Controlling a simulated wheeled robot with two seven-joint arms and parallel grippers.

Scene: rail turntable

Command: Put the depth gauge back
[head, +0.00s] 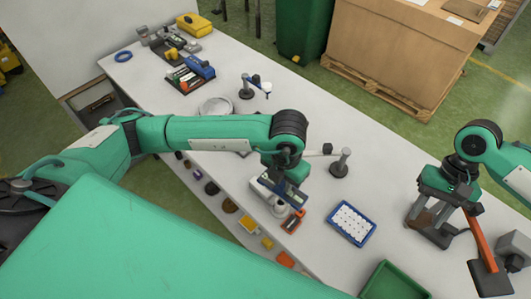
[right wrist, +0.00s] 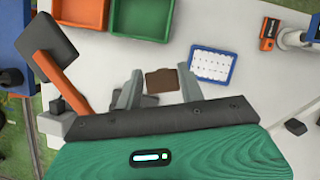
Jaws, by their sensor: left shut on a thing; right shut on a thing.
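I cannot pick out the depth gauge with certainty. My left gripper (head: 287,192) points down over the near edge of the table in the head view. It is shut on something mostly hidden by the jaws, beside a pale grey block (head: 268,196). A small orange and dark instrument (head: 292,221) lies just below it; an orange and black one shows at the top right of the right wrist view (right wrist: 268,34). My right gripper (right wrist: 160,93) is shut on a brown piece (right wrist: 160,82) between its fingers. In the head view it points down at the right.
A blue tray of white pieces (head: 352,223) lies between the grippers. A green tray (head: 394,281) is at the near edge. An orange arm with a dark plate (head: 482,243) stands beside my right gripper. A small grey post stand (head: 341,164) is behind the blue tray.

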